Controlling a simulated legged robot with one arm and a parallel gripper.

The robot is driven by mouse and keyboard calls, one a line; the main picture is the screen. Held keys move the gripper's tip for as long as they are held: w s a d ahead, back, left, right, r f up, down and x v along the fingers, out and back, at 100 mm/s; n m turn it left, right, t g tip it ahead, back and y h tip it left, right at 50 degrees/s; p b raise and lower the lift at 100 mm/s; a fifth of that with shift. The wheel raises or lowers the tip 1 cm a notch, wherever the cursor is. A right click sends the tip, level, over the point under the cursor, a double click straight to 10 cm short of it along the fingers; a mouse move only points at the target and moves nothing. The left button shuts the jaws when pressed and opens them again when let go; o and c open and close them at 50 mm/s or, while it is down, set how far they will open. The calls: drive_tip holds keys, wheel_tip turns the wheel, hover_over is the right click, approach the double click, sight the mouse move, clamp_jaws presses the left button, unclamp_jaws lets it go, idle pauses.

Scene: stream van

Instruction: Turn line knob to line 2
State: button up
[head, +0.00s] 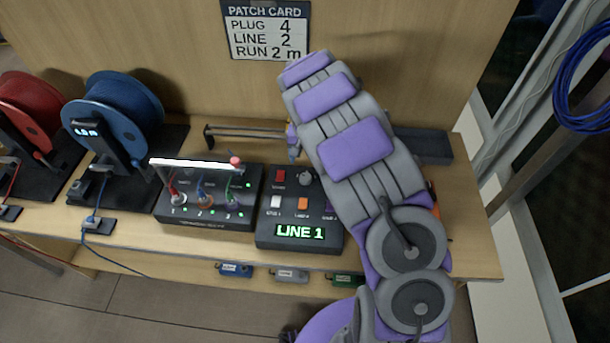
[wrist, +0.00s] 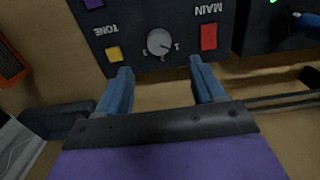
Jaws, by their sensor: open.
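The line knob (wrist: 160,43) is a round grey dial on the dark control box, between a red MAIN button (wrist: 208,37) and a yellow TONE button (wrist: 114,54). In the head view the knob (head: 305,178) shows at the top of the box (head: 292,238), partly beside my arm. The box's green display (head: 300,232) reads LINE 1. My gripper (wrist: 162,84) is open and empty, its two blue fingers to either side of the knob's line and short of it. In the head view the gripper (head: 292,143) is mostly hidden by my arm.
A patch box (head: 208,215) with coloured cables and a white bar stands left of the control box. Blue (head: 112,110) and red (head: 28,105) reels stand further left. The patch card (head: 266,30) on the back wall reads PLUG 4, LINE 2, RUN 2 m.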

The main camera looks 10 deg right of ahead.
sight(305, 176)
wheel_tip(305, 176, down, 9)
drive_tip(key=shift+f+b, duration=0.1)
drive_tip(key=shift+b, duration=0.5)
drive_tip(key=c, duration=1)
